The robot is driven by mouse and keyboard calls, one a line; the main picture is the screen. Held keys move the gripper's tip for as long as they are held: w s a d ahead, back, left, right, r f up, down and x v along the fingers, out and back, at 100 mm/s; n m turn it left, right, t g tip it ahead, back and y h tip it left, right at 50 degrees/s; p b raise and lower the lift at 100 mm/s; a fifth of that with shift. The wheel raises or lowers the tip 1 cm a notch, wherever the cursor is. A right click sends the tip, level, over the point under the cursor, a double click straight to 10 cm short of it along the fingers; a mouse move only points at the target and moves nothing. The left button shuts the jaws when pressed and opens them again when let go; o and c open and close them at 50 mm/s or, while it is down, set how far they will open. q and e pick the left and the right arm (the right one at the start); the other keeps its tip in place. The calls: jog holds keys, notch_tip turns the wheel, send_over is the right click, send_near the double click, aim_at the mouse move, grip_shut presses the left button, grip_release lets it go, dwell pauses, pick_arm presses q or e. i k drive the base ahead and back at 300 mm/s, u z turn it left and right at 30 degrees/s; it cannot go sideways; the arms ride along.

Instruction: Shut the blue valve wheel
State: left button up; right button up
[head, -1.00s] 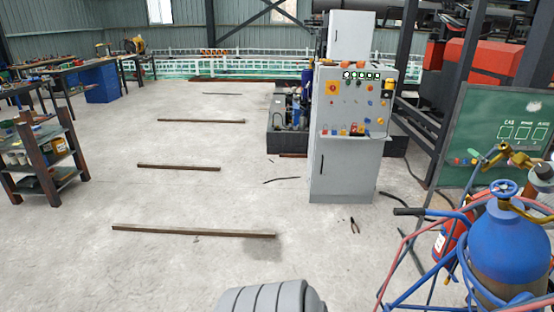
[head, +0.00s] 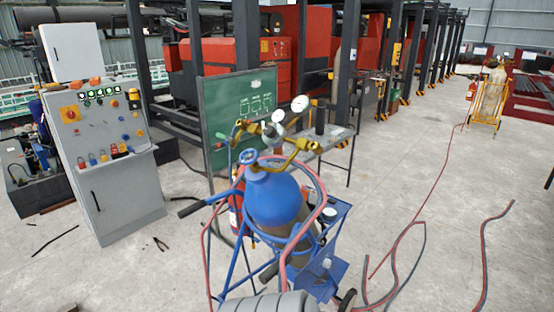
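The blue valve wheel (head: 249,156) sits on top of a blue gas cylinder (head: 272,200), near the middle of the head view. The cylinder stands upright in a blue cart (head: 330,215). Brass fittings and two round gauges (head: 299,104) rise just behind and to the right of the wheel. Whether the valve is open or shut cannot be told from here. A grey ribbed part of mine shows at the bottom edge. Neither of my grippers is in view.
Red and grey hoses (head: 408,240) lie on the floor to the right. A grey control cabinet (head: 115,165) stands at left, with pliers (head: 161,244) on the floor nearby. A green board (head: 240,112) stands behind the cylinder. Floor at far right is mostly clear.

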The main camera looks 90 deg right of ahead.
aim_at(248, 156)
jog(key=z, duration=1.75)
